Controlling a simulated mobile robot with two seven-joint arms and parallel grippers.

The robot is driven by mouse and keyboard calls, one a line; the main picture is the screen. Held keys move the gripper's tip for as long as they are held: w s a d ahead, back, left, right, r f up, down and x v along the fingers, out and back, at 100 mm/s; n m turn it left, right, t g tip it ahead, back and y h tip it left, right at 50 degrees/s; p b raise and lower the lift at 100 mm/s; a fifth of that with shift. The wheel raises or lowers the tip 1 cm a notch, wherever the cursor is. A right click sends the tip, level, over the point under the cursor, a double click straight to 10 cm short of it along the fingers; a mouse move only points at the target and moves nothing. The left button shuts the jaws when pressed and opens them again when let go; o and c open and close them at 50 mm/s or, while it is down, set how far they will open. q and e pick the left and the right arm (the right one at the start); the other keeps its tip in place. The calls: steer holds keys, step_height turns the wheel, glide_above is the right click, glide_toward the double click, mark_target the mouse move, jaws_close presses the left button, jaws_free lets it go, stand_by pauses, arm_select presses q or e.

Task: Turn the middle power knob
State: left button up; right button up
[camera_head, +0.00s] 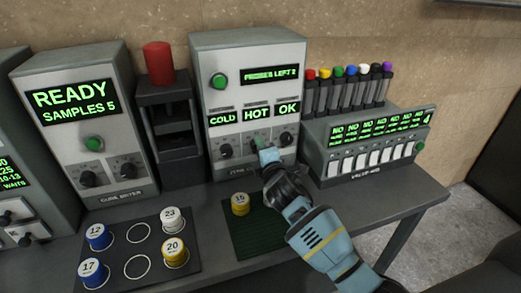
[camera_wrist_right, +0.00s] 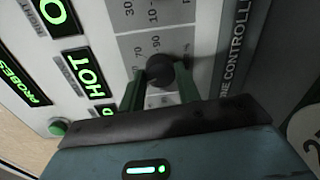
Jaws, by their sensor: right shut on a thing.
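The control panel (camera_head: 250,60) is a grey upright box with three green readouts, COLD, HOT and OK, and a row of dark knobs below them. The middle power knob (camera_wrist_right: 160,72), under the HOT readout (camera_wrist_right: 88,74), is round and dark. My right gripper (camera_wrist_right: 160,84) is shut on this knob, one finger on each side. In the head view my right gripper (camera_head: 268,156) reaches the panel and partly hides the knob row. The left knob (camera_head: 225,150) and right knob (camera_head: 286,140) stay visible. My left gripper is not in view.
A rack of colour-capped tubes (camera_head: 345,92) stands right of the panel above a switch box (camera_head: 368,145). A press with a red top (camera_head: 158,62) stands left.

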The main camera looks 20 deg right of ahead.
steer(key=m, duration=0.9)
steer(key=shift+f+m+y, duration=0.1)
steer(key=shift+m+y, duration=0.3)
steer(key=shift+d+m, duration=0.1)
steer(key=shift+m, duration=0.2)
steer(key=o, duration=1)
steer(key=shift+s+d+r, duration=0.1)
steer(key=shift+s+d, duration=0.05)
steer(key=shift+s, duration=1.8)
steer(key=shift+s+d+r, duration=0.1)
steer(key=shift+s, duration=1.85)
